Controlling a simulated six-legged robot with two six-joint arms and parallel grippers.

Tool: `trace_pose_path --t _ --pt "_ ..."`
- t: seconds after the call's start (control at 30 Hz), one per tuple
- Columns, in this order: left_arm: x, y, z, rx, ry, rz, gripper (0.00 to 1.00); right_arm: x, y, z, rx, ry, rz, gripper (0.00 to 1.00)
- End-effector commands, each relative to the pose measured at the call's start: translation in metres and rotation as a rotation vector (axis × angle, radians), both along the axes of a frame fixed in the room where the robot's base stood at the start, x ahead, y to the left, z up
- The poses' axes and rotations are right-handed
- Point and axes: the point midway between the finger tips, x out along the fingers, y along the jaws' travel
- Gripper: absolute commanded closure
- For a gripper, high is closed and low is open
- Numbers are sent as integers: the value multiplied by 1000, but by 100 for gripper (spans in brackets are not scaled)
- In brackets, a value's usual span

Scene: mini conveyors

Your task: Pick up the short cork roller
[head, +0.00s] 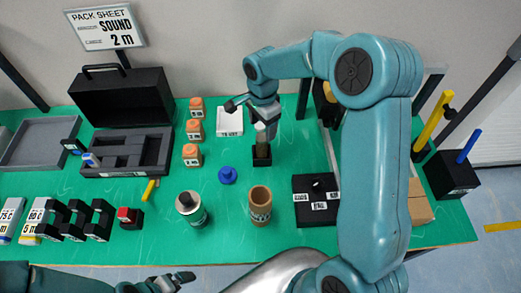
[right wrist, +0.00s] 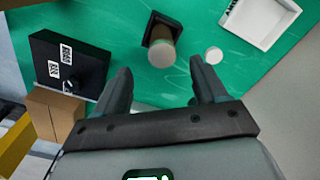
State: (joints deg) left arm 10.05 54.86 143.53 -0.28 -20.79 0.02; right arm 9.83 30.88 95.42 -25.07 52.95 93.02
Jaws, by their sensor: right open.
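A short brown, cork-coloured cylinder (head: 261,151) stands in a small black holder (head: 263,163). It also shows in the right wrist view (right wrist: 161,58), tilted out of the holder's square shape by the viewing angle. A larger hollow brown cylinder (head: 260,206) stands nearer to me. My right gripper (head: 266,112) is above and behind the short cylinder in the head view. In the right wrist view its fingers (right wrist: 160,92) are apart, with nothing between them; the cylinder lies beyond the tips. My left gripper (head: 180,280) is low at the front edge, its jaws unclear.
A white tray (head: 229,121) and orange blocks (head: 193,154) stand left of the holder. A blue knob (head: 227,175), a metal canister (head: 190,207) and a black box (head: 315,187) are nearby. A small white disc (right wrist: 213,54) lies beside the holder.

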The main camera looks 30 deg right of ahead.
Motion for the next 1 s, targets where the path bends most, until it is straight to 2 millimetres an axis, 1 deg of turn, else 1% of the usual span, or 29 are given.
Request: trace_pose_path --t 0.03,0.1,0.2,0.47,0.57,0.7,0.77,1.0 --pt "0 0 -15 0 0 1 4 -1 0 -21 0 2 0 29" --pt "0 0 -23 0 0 1 4 -1 1 -35 1 1 -1 29" --pt "0 0 -30 0 0 1 4 -1 1 -50 1 1 -2 29" --pt "0 0 -35 0 0 0 4 2 1 -64 0 0 -1 29" --pt "0 0 -40 0 -1 1 4 4 0 -78 0 0 -1 29" --pt "0 0 -50 0 -1 1 4 6 -1 -103 1 0 0 29" --pt "0 0 -52 0 -1 1 4 6 -2 -110 1 0 0 29" --pt "0 0 -51 0 -1 1 4 7 -2 -110 0 -1 -1 29"
